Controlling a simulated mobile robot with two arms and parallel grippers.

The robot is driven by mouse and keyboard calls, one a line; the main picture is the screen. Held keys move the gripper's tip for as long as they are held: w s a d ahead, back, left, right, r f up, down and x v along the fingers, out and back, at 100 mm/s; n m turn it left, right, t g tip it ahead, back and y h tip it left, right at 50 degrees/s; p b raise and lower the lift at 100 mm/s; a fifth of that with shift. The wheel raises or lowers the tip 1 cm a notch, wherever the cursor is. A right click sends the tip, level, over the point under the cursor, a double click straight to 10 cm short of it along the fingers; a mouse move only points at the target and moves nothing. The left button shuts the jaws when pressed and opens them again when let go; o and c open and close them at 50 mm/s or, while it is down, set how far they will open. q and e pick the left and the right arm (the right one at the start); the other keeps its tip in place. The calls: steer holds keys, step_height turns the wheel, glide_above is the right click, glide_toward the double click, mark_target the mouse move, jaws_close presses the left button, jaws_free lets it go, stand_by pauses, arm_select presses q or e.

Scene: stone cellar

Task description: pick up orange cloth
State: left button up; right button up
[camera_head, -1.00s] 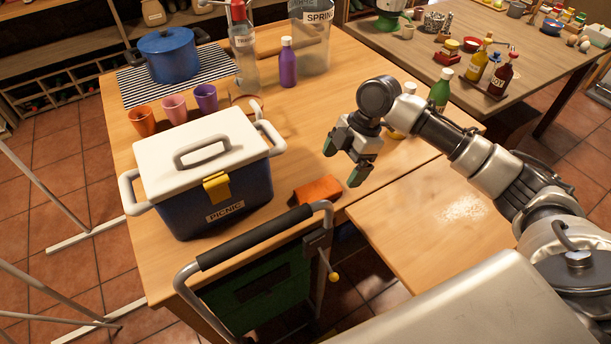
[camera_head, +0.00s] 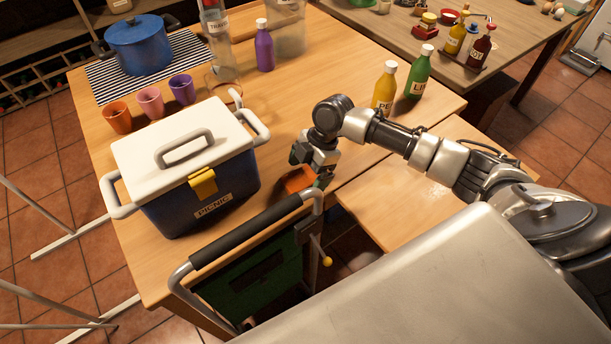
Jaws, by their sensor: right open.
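The orange cloth (camera_head: 296,181) is a small folded block on the wooden table, right of the picnic cooler and just behind the black cart handle. My right gripper (camera_head: 310,177) is over the cloth's right side, pointing down, with its fingers open. One finger is at the far side of the cloth and the other at its right end. Part of the cloth is hidden behind the gripper, and I cannot tell whether the fingers touch it. My left gripper is not in view.
The blue and white picnic cooler (camera_head: 198,187) stands close left of the cloth. The cart handle (camera_head: 247,231) runs along the table's front edge. Yellow (camera_head: 384,90) and green (camera_head: 419,73) bottles stand behind my right arm. Cups, a blue pot (camera_head: 139,46) and a purple bottle (camera_head: 264,47) stand farther back.

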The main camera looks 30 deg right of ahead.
mark_target(307, 175)
steer(key=shift+a+f, duration=0.1)
steer(key=shift+f, duration=0.25)
steer(key=shift+c, duration=0.2)
steer(key=c, duration=0.9)
steer(key=shift+c, duration=0.2)
steer(key=shift+r, duration=0.15)
step_height(307, 175, up, 10)
